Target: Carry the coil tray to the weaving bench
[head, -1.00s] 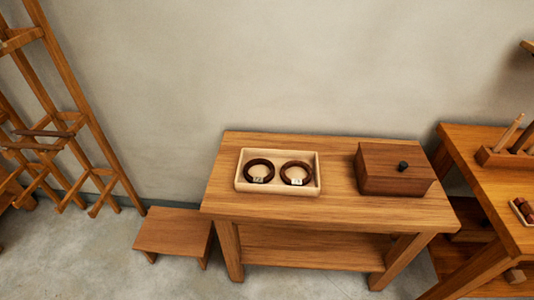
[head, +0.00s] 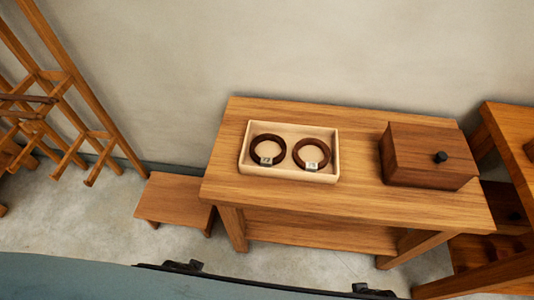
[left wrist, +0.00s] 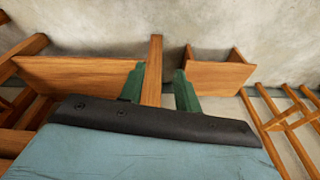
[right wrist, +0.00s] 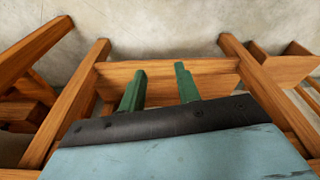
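The coil tray (head: 245,176) is a pale, shallow wooden tray on top of a wooden table (head: 350,115). Two dark brown ring coils lie in it, a left coil (head: 283,145) and a right coil (head: 326,158), each with a small white tag. My left gripper (left wrist: 160,72) shows green fingers spread apart with nothing held; a table leg stands beyond the gap. My right gripper (right wrist: 159,68) also has its green fingers apart and empty, in front of the table's lower part. Neither gripper shows in the head view. I cannot tell which furniture is the weaving bench.
A dark lidded box (head: 430,160) with a black knob stands right of the tray. A low stool (head: 175,198) is left of the table. A wooden rack (head: 75,80) leans at the far left. Another wooden table (head: 515,130) stands close on the right.

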